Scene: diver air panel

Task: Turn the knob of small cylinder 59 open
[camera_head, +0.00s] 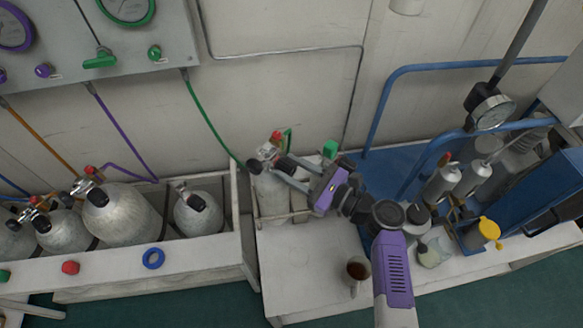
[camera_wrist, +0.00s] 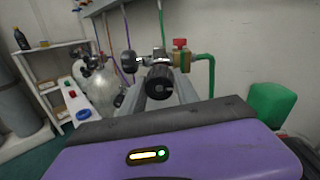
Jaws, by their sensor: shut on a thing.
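A small grey cylinder (camera_head: 270,195) stands in the rack on the white bench, with my gripper at its valve. No number is readable on it. My gripper (camera_head: 279,168) reaches in from the right, its two fingers shut on a black valve knob. In the wrist view the black knob (camera_wrist: 160,82) sits between the fingers of my gripper (camera_wrist: 160,92). A second round black knob (camera_wrist: 129,58) shows just left of it on the same valve. A red fitting (camera_wrist: 180,45) with a green pipe is to the right. How far the knob is turned cannot be told.
Several cylinders, including a large one (camera_head: 122,215), lie in the white trough at left. A brown-filled cup (camera_head: 357,270) stands on the bench front. Blue rails (camera_head: 395,85) and equipment crowd the right.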

